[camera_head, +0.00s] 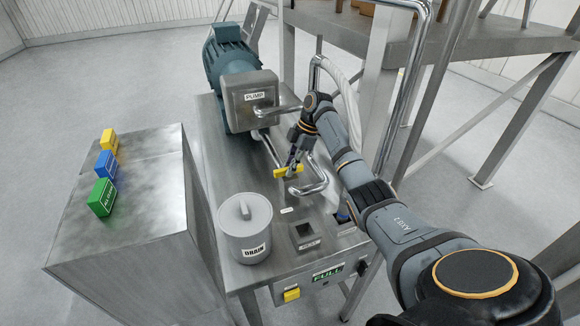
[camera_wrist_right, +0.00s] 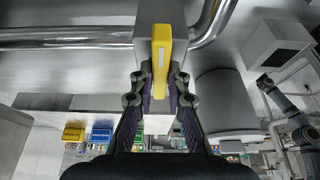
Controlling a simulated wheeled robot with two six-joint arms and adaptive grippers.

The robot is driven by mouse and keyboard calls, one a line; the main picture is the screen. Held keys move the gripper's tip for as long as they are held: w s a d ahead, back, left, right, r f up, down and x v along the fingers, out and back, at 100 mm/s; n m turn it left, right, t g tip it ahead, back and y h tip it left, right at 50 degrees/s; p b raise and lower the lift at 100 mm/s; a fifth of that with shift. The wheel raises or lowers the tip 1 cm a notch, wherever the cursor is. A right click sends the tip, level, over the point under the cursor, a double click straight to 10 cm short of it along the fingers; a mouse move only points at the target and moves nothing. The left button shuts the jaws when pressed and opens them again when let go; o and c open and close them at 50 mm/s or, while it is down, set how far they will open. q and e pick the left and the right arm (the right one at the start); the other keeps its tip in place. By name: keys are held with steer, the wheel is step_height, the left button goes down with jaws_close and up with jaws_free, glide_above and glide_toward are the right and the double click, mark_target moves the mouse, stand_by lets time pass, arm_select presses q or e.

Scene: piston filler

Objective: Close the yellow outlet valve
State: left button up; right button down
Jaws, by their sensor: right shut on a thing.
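The yellow outlet valve handle (camera_head: 288,171) sits on the pipework of the steel bench, in front of the pump. My right gripper (camera_head: 293,160) reaches down to it and is shut on it. In the right wrist view the yellow handle (camera_wrist_right: 161,55) lies between the two fingertips (camera_wrist_right: 161,88), its length pointing away from the palm. A grey block stands right behind the handle there. The gripper partly hides the handle's far side in the head view. My left gripper is not in view.
The pump (camera_head: 235,85) stands behind the valve, with bent steel pipes (camera_head: 315,180) to the right. A DRAIN canister (camera_head: 245,228) stands nearer on the bench. Green (camera_head: 101,197), blue (camera_head: 106,164) and yellow (camera_head: 110,140) blocks sit on a cabinet (camera_head: 140,215) at left.

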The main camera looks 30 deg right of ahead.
mark_target(299, 165)
steer(key=shift+w+r, duration=0.1)
steer(key=c, duration=1.3)
jaws_free()
steer(key=shift+d, duration=0.1)
steer(key=v, duration=0.7)
steer(key=shift+d+r, duration=0.1)
steer(key=shift+r, duration=0.05)
